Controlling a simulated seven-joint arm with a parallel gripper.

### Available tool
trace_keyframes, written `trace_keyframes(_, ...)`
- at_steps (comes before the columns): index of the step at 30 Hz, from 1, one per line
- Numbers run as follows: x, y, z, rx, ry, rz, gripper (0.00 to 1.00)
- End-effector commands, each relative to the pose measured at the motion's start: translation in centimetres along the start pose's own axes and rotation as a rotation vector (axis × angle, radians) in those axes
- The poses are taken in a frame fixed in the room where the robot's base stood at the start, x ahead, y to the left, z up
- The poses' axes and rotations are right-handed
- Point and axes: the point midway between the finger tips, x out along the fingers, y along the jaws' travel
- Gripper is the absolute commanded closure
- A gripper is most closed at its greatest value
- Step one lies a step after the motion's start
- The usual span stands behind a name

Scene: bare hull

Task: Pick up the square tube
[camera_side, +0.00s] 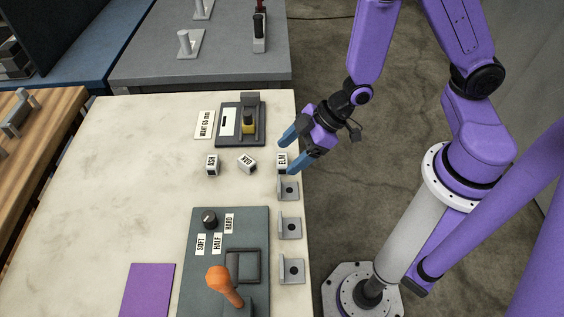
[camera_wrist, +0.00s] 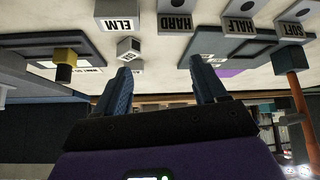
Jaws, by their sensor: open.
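I cannot clearly make out a square tube in either view. My gripper (camera_side: 287,152) is open and empty, its blue fingers spread at the right edge of the pale table (camera_side: 120,190). It also shows in the wrist view (camera_wrist: 161,70). A small block marked ELM (camera_side: 282,162) is close by the fingertips in the side view; whether they touch is unclear. The ELM block (camera_wrist: 121,24) shows in the wrist view beyond the fingers. Two similar labelled blocks, one marked ASH (camera_side: 212,165) and one turned askew (camera_side: 247,162), sit to its left.
Several grey brackets (camera_side: 289,228) line the table's right edge. A dark panel (camera_side: 203,285) carries a knob (camera_side: 209,219) and an orange-handled lever (camera_side: 222,283). A dark fixture with a yellow part (camera_side: 248,124) stands at the back. A purple mat (camera_side: 147,290) lies at front. The table's left is clear.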

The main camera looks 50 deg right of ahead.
Motion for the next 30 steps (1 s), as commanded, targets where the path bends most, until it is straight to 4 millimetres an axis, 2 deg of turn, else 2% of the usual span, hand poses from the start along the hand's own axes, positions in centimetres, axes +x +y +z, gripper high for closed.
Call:
trace_keyframes(3,1.7,0.8,1.2,0.022,0.078,0.009,0.29)
trace_keyframes(10,3.3,2.0,3.2,0.071,0.248,0.037,0.29)
trace_keyframes(18,3.1,3.0,5.6,0.139,0.42,0.086,0.29)
trace_keyframes(25,2.4,3.5,7.5,0.181,0.497,0.126,0.29)
trace_keyframes(30,2.5,3.6,7.8,0.187,0.511,0.136,0.29)
